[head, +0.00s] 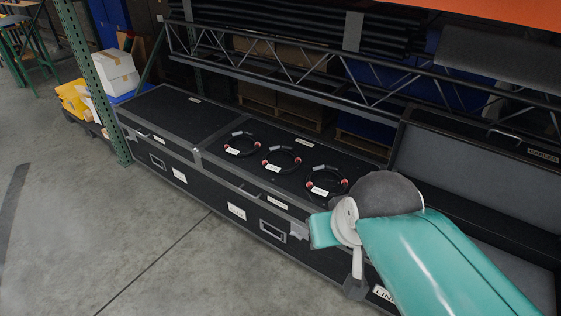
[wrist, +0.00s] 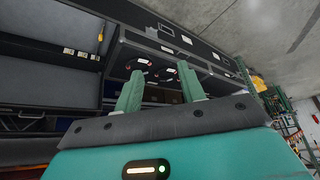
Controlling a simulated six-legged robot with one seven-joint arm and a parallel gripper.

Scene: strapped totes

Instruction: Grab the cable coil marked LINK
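Three dark cable coils with red bands and small white tags lie in a row on a black case (head: 165,110): a left coil (head: 242,145), a middle coil (head: 281,160) and a right coil (head: 326,183). The tags are too small to read, so I cannot tell which coil is marked LINK. My gripper (wrist: 160,80) shows in the wrist view with its two green fingers apart and nothing between them. Coils show small beyond the fingers, one of them left of centre (wrist: 139,65). The gripper is well away from them. In the head view my arm covers the area right of the coils.
An open case (head: 445,160) with grey lining and a CABLES label stands at the right. A metal truss (head: 270,65) runs behind and above the coils. A green rack post (head: 90,80) stands at the left. The floor (head: 90,220) at front left is clear.

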